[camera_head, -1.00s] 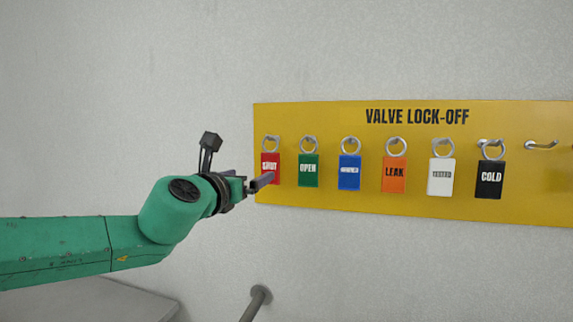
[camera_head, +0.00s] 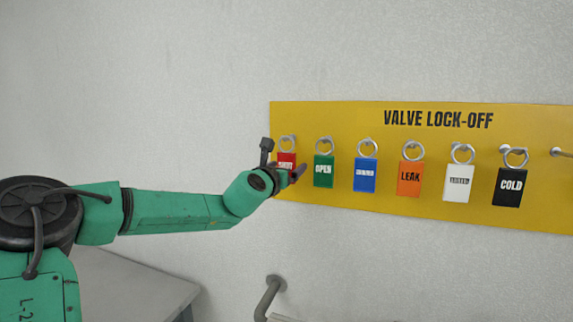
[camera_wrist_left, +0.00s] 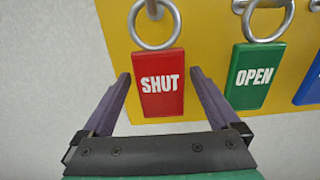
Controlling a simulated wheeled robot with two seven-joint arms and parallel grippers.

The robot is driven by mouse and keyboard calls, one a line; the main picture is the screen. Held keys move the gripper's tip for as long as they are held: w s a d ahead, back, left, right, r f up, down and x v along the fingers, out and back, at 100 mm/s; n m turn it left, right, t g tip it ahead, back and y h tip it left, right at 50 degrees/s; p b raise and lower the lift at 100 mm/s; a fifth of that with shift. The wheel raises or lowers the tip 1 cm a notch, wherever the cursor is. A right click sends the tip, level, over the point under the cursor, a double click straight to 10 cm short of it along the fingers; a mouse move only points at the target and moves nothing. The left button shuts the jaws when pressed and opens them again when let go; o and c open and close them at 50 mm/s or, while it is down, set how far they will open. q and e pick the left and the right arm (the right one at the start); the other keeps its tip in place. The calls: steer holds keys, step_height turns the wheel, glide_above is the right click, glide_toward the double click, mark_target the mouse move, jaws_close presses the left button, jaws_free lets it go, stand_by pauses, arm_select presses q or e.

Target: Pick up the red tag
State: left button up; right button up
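The red tag (camera_head: 287,160), marked SHUT, hangs by a metal ring from a hook at the left end of the yellow board. In the left wrist view the red tag (camera_wrist_left: 161,84) is upright between the two fingers. My left gripper (camera_head: 298,172) is open in front of its lower part, with one finger on each side (camera_wrist_left: 160,80). Gaps show between the fingers and the tag's edges. In the head view the gripper covers the tag's lower part. My right gripper is out of view.
The yellow board (camera_head: 330,112) also carries the green OPEN tag (camera_head: 324,171), close on the right, then the blue (camera_head: 365,175), orange (camera_head: 410,179), white (camera_head: 458,184) and black (camera_head: 509,187) tags. A grey pipe (camera_head: 268,297) and a grey surface (camera_head: 140,290) lie below.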

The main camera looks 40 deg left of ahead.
arm_select(q)
steer(key=shift+s+r, duration=0.1)
steer(key=shift+s, duration=0.1)
steer(key=c, duration=1)
steer(key=shift+c, duration=1)
steer(key=shift+w, duration=0.1)
steer(key=shift+r+b, duration=0.3)
steer(key=shift+b, duration=0.05)
steer(key=shift+d+r, duration=0.1)
steer(key=shift+r, duration=0.25)
steer(key=b+v, duration=0.3)
steer(key=v, duration=1.5)
